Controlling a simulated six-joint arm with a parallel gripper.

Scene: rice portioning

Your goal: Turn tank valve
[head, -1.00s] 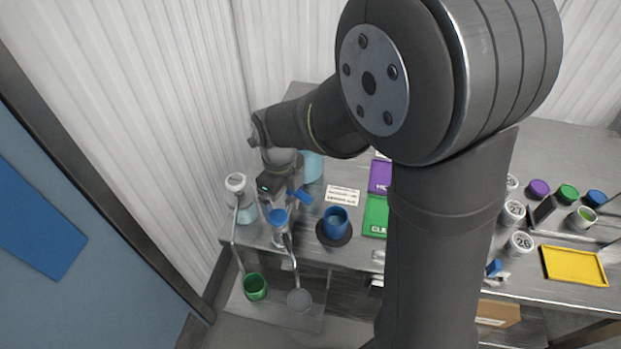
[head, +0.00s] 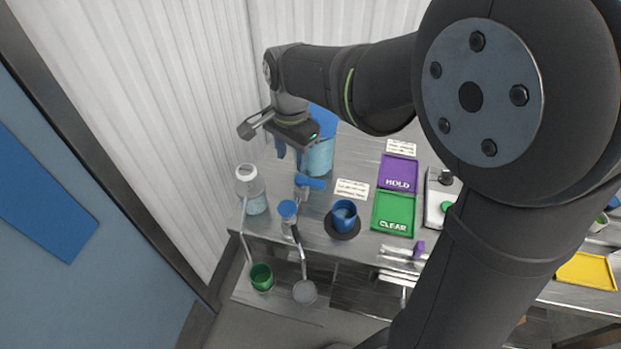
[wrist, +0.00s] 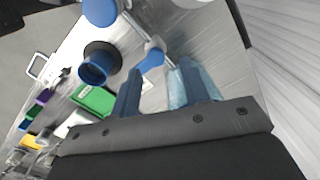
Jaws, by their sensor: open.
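The tank (head: 317,158) is a light blue container at the back left of the steel table, partly hidden behind my gripper. Its valve has a blue handle (head: 312,182) at the front, pointing right in the head view. The handle also shows in the wrist view (wrist: 152,61), beyond the fingertips. My gripper (head: 291,154) is open and empty, raised above and behind the handle and apart from it. In the wrist view its two blue fingers (wrist: 161,68) stand wide apart, and part of the tank shows beside the right finger.
A blue cup (head: 344,215) sits on a black disc right of the valve. A white-capped bottle (head: 248,186) and a blue-topped post (head: 288,210) stand near the left. Purple HOLD (head: 398,171) and green CLEAR (head: 393,213) trays lie to the right.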

